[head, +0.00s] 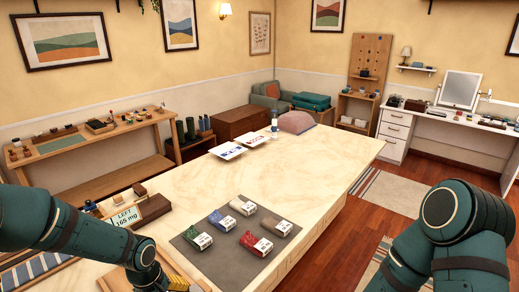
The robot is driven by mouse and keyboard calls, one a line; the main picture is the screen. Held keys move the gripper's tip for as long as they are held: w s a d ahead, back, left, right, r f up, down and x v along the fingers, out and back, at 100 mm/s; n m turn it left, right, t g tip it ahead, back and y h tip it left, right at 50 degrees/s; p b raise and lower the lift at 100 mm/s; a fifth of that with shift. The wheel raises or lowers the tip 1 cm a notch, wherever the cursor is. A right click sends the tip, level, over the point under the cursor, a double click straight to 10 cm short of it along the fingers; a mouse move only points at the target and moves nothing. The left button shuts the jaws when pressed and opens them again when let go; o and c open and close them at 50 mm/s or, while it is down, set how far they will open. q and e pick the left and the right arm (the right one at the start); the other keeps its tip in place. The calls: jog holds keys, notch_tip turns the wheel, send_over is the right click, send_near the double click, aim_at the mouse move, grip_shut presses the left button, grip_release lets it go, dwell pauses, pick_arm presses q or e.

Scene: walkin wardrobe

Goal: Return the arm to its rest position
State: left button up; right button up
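My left arm (60,220) reaches in from the left over the near left part of the island top. Its wrist (145,262) points down toward the bottom edge. What shows of my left gripper (174,284) is cut off there, so its fingers and anything between them cannot be made out. My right arm (440,240) is folded at the lower right, beside the island and apart from it. My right gripper is outside the picture.
A pale island (170,195) fills the middle. A grey mat (220,256) on it holds several rolled cloths with labels. A small display (125,217) reading "LEFT 165 mg" stands near my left wrist, beside a brown block (152,208). Floor (345,230) shows right of the island.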

pick_arm(q)
jog(key=s+d+f+m+h+b, duration=0.1)
jog(key=s+d+f+m+b, duration=0.1)
jog(key=d+f, duration=0.2)
jog(key=s+d+f+m+t+h+b, duration=0.1)
jog(key=d+f, duration=0.4)
jog(key=f, duration=0.6)
jog(key=s+d+f+m+b, duration=0.3)
jog(key=s+d+f+b, duration=0.1)
jog(key=f, duration=0.3)
jog(key=shift+s+d+f+m+t+h+b, duration=0.3)
jog(key=shift+f+m+h+b, duration=0.1)
jog(key=shift+b, duration=0.1)
pick_arm(e)
notch_tip(320, 180, down, 10)
jog(key=a, duration=0.1)
jog(key=shift+w+g, duration=0.2)
jog(key=shift+g, duration=0.1)
jog(key=shift+a+f, duration=0.1)
